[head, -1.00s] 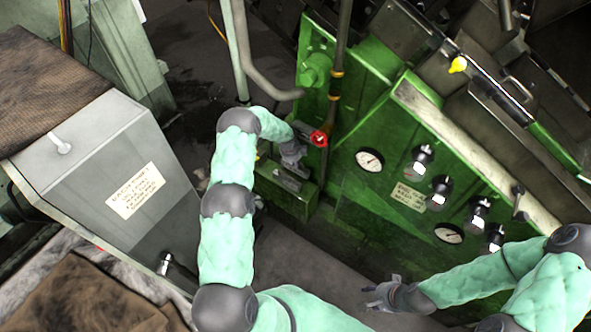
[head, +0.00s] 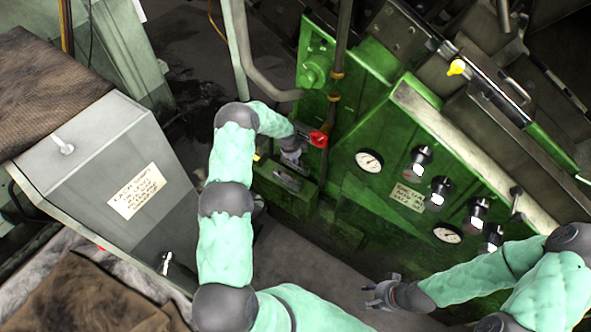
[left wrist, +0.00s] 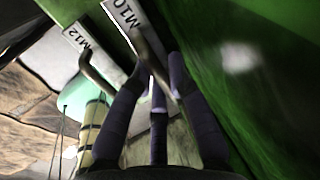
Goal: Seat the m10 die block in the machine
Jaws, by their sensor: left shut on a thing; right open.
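The M10 die block (left wrist: 123,14), a grey bar with a white label, shows at the top of the left wrist view. A bent metal handle (left wrist: 148,48) runs down from it. My left gripper (left wrist: 157,72) has its dark fingers closed around this handle. In the head view my left gripper (head: 291,158) is at the green machine's low ledge, beside the red valve handle, and hides part of what it holds. The M12 block (left wrist: 80,38) with its own handle is left of the M10 block. My right gripper (head: 372,294) is open and empty over the floor at lower right.
The green machine (head: 345,200) carries gauges (head: 369,161) and black knobs (head: 421,157) to the right. A red valve handle (head: 318,139) and a vertical pipe (head: 338,70) are close to my left gripper. A grey cabinet (head: 100,150) stands at left. Floor between is clear.

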